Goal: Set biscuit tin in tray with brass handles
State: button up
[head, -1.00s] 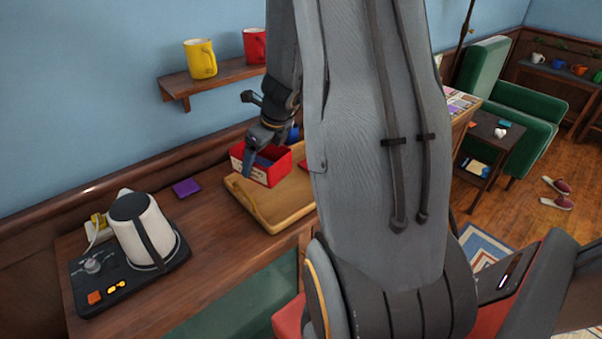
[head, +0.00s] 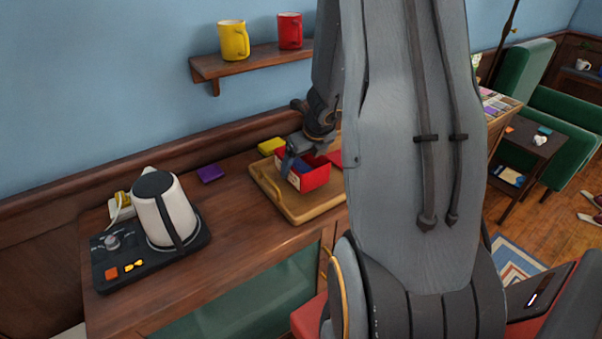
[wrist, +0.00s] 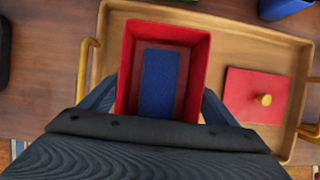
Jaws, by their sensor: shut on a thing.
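The biscuit tin (head: 316,178) is a red open box; the wrist view shows it (wrist: 126,92) from above with a blue block (wrist: 159,84) inside. My gripper (head: 291,160) is shut on it, with one finger on each side in the wrist view (wrist: 158,103). The tray (head: 290,211) is light wood with a brass handle (wrist: 84,70) at its left end and another at its right end. The tin is over the tray's left part; I cannot tell whether it touches the tray floor. A red lid (wrist: 243,105) with a brass knob lies in the tray's right part.
A kettle (head: 165,210) on a dark base stands left on the wooden cabinet. A purple block (head: 210,173) and a yellow block (head: 271,146) lie near the wall. A shelf above holds a yellow mug (head: 233,41) and a red mug (head: 290,31). My arm hides the cabinet's right side.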

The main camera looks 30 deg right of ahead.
jog(key=shift+f+b, duration=0.55)
jog(key=shift+f, duration=0.55)
jog(key=shift+f, duration=0.15)
jog(key=o, duration=1.3)
